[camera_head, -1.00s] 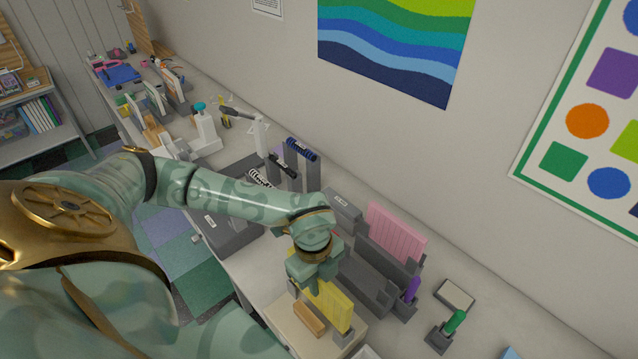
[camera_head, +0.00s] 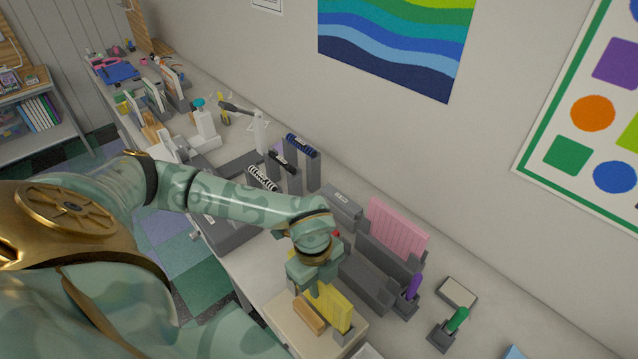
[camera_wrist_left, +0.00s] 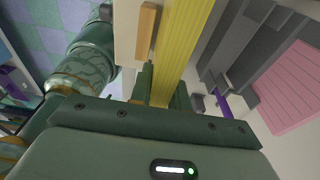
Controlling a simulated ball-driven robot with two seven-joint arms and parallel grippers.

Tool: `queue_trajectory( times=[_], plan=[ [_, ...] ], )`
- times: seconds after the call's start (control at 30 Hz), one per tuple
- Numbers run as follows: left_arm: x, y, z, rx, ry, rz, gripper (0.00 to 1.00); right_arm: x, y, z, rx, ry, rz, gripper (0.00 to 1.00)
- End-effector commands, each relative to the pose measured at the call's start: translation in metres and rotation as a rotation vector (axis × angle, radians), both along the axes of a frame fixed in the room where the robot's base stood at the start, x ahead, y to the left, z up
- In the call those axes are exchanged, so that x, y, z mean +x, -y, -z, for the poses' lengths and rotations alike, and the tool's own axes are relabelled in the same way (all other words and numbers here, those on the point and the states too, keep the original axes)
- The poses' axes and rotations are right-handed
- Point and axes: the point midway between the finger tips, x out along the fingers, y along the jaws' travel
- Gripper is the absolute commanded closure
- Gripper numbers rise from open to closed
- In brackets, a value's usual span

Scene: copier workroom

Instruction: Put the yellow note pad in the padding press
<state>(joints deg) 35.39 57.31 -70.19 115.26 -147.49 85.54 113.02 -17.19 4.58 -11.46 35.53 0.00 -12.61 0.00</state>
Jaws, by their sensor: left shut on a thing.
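The yellow note pad (camera_head: 333,307) stands upright on a pale wooden board (camera_head: 285,322) near the bench's front edge, a small grey block at its near end. My left gripper (camera_head: 317,287) reaches down over it and is shut on its top part. In the left wrist view the yellow pad (camera_wrist_left: 178,60) runs between the fingers. The grey padding press (camera_head: 370,282) is just right of the gripper, with a pink pad (camera_head: 397,230) upright at its back. I cannot tell whether the yellow pad touches the board. My right gripper is not in view.
A tan wooden block (camera_head: 309,314) lies on the board beside the yellow pad. A purple-handled tool (camera_head: 412,284) and a green-handled one (camera_head: 457,319) stand in grey holders to the right. A small white-topped pad (camera_head: 457,292) lies near the wall.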

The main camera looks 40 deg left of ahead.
Motion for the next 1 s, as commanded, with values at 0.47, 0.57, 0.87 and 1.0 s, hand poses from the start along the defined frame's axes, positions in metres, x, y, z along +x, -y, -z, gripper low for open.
queue_trajectory(
  times=[0.47,0.57,0.87,1.0],
  plan=[
    [0.000,0.000,0.013,-0.001,0.001,0.000,1.00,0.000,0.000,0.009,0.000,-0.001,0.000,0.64],
    [0.000,0.000,0.015,-0.001,0.001,0.000,1.00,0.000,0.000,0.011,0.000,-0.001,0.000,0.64],
    [0.000,0.000,0.023,0.000,0.000,0.000,1.00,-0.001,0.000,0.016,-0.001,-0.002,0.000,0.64],
    [0.000,0.000,0.026,0.000,0.000,0.000,1.00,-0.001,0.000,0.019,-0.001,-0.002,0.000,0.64]
  ],
)
